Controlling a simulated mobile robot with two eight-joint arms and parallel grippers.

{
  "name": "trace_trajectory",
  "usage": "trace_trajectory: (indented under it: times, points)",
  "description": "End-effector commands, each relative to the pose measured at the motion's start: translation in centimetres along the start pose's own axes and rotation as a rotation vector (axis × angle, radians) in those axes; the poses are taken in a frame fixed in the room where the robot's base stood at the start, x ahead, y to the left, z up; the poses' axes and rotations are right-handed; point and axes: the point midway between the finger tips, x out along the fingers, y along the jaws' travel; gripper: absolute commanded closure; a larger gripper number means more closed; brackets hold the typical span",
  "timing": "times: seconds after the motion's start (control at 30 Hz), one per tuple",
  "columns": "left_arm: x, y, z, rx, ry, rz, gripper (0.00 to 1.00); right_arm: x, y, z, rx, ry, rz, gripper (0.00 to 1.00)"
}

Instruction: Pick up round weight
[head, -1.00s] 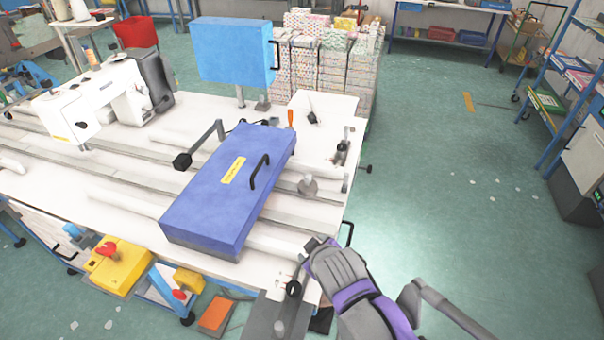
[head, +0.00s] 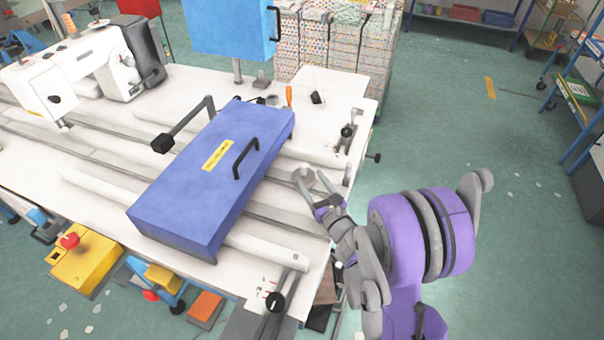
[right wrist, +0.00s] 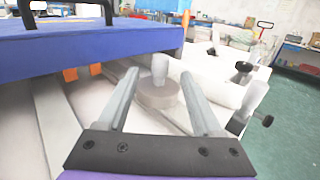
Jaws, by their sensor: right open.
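The round weight (head: 302,178) is a small grey disc on the white table, just right of the blue box. In the right wrist view it shows as a low grey-brown disc with a pale upright knob (right wrist: 159,72). My right gripper (head: 318,190) is open and close to the weight, partly covering it in the head view. In the right wrist view the two fingers reach forward with the weight between and just beyond their tips, and nothing is gripped. My left gripper is not in view.
The blue box (head: 210,170) with a black handle lies left of the weight. A metal clamp fitting (head: 347,135) stands at the table's right edge. An orange-handled tool (head: 289,95) and a white sewing machine (head: 80,70) are farther back. Open floor lies to the right.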

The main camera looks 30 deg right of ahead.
Motion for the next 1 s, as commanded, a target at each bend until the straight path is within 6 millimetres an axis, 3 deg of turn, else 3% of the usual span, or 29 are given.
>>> trace_trajectory:
  times: [0.13, 0.37, 0.63, 0.9, 1.0]
  points:
    - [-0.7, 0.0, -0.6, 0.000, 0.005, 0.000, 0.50, 2.6, 0.1, 0.3, 0.004, -0.002, 0.001, 0.33]
    - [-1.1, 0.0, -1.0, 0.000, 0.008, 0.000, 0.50, 4.5, 0.0, 0.5, 0.004, -0.001, -0.001, 0.33]
    - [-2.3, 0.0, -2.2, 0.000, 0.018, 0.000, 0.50, 8.3, 0.0, 1.1, 0.006, -0.001, 0.000, 0.33]
    - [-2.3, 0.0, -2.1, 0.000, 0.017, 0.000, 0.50, 8.8, 0.0, 0.8, 0.006, 0.001, -0.001, 0.33]
    - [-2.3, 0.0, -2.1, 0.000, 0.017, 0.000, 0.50, 8.8, 0.0, 0.8, 0.006, 0.001, -0.001, 0.51]
